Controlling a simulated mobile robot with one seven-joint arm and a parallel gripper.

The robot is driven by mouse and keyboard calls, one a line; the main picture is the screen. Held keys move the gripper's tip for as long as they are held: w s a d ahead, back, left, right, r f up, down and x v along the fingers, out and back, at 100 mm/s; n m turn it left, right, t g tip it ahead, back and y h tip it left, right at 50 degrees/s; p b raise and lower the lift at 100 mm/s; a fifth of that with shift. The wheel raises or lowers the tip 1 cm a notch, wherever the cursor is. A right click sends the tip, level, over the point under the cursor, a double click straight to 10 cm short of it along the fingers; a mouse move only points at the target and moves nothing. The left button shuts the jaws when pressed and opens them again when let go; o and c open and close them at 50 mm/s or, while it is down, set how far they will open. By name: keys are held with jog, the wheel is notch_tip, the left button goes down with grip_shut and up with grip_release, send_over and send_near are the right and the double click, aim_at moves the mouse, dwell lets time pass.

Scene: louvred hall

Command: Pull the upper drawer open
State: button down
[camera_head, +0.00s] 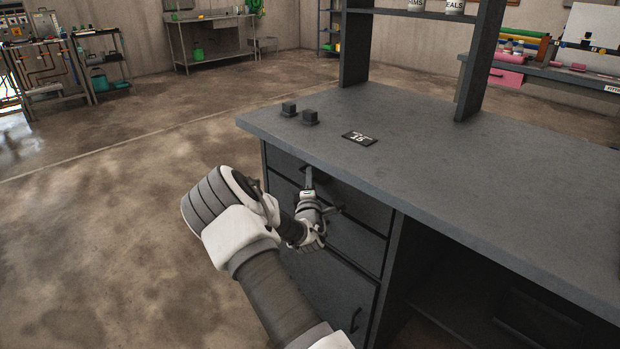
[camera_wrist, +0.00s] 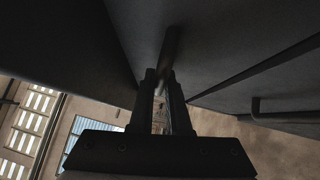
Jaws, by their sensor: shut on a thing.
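The upper drawer (camera_head: 358,201) is a dark grey front just under the desk top. Its front looks flush with the cabinet, with no clear gap. My gripper (camera_head: 307,184) is at this front, reaching in from the front left. In the wrist view my gripper (camera_wrist: 163,80) is shut on the dark bar handle (camera_wrist: 170,46) of the drawer, with one finger on each side. The handle is mostly hidden behind my gripper in the head view.
A lower drawer front (camera_head: 345,240) has its own handle (camera_wrist: 256,108). A bottom front has a handle (camera_head: 355,320). Two small dark blocks (camera_head: 299,113) and a label plate (camera_head: 359,138) lie on the desk top (camera_head: 450,170). The floor (camera_head: 110,220) to the left is clear.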

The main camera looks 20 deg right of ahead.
jog(key=s+a, duration=0.3)
jog(key=a, duration=0.7)
jog(key=s+a+p, duration=0.1)
jog(key=s+a, duration=0.3)
jog(key=a, duration=0.7)
jog(key=s+a+p, duration=0.1)
jog(key=s+a, duration=0.3)
jog(key=a, duration=0.6)
jog(key=shift+s+a, duration=0.25)
jog(key=c, duration=0.9)
grip_release()
jog(key=p+v, duration=0.3)
jog(key=v, duration=1.4)
jog(key=shift+s+a+p, duration=0.1)
jog(key=shift+s+p, duration=0.1)
jog(key=shift+p, duration=0.15)
